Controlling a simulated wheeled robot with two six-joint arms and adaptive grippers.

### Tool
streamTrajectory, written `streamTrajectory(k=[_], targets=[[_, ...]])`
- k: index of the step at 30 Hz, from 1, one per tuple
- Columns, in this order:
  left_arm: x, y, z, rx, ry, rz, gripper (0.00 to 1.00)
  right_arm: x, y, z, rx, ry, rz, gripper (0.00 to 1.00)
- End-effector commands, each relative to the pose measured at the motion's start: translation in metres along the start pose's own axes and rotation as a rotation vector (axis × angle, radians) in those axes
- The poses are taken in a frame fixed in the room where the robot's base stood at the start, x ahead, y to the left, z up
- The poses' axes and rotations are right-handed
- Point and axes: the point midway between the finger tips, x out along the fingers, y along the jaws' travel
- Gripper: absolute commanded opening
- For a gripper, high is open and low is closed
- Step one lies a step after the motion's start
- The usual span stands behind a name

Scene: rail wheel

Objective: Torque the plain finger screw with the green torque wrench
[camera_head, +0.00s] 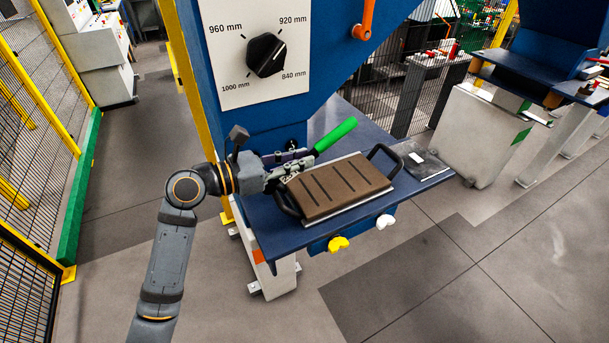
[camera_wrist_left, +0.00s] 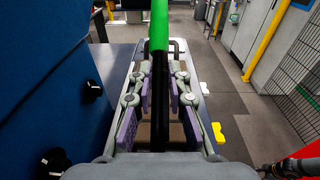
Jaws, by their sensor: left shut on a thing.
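The torque wrench has a green handle (camera_head: 335,135) that slants up to the right above the blue table, behind the brown slatted board. My left gripper (camera_head: 287,167) is shut on the wrench; in the left wrist view its dark shaft (camera_wrist_left: 159,95) runs between the two finger pads, with the green handle (camera_wrist_left: 158,28) beyond them. The wrench's working end is hidden. On the table's front edge are a white finger screw (camera_head: 385,221) and a yellow finger screw (camera_head: 338,244). The white one looks like the plain one. The wrench is apart from both. My right gripper is not in view.
The brown board (camera_head: 335,187) with black loop handles covers much of the blue table (camera_head: 416,180). The blue machine column (camera_head: 285,118) with a black dial (camera_head: 266,55) rises behind my left gripper. An orange lever (camera_head: 365,20) sits higher up. The floor in front is clear.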

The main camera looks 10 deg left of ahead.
Motion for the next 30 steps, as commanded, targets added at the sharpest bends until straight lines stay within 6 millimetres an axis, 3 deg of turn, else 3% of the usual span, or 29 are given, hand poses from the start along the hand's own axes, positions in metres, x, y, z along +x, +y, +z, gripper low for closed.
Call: streamTrajectory(k=[1, 5, 12, 14, 19, 24, 30], targets=[[-0.001, -0.001, -0.004, 0.001, -0.014, -0.003, 0.00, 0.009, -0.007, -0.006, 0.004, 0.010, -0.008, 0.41], [-0.003, -0.002, 0.001, -0.003, -0.026, -0.006, 0.00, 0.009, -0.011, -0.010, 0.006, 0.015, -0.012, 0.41], [-0.003, -0.001, 0.003, -0.004, -0.025, -0.006, 0.00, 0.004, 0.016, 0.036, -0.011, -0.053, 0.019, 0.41], [-0.003, -0.001, 0.004, -0.004, -0.025, -0.006, 0.00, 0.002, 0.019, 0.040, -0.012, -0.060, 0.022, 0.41], [-0.003, 0.000, 0.006, -0.005, -0.024, -0.005, 0.00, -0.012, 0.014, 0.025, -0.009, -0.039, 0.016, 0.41], [-0.002, 0.021, 0.003, -0.002, -0.022, -0.005, 0.00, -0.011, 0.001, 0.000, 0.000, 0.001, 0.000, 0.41], [-0.002, 0.040, 0.004, -0.004, -0.024, -0.005, 0.00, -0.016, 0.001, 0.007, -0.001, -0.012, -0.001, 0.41]])
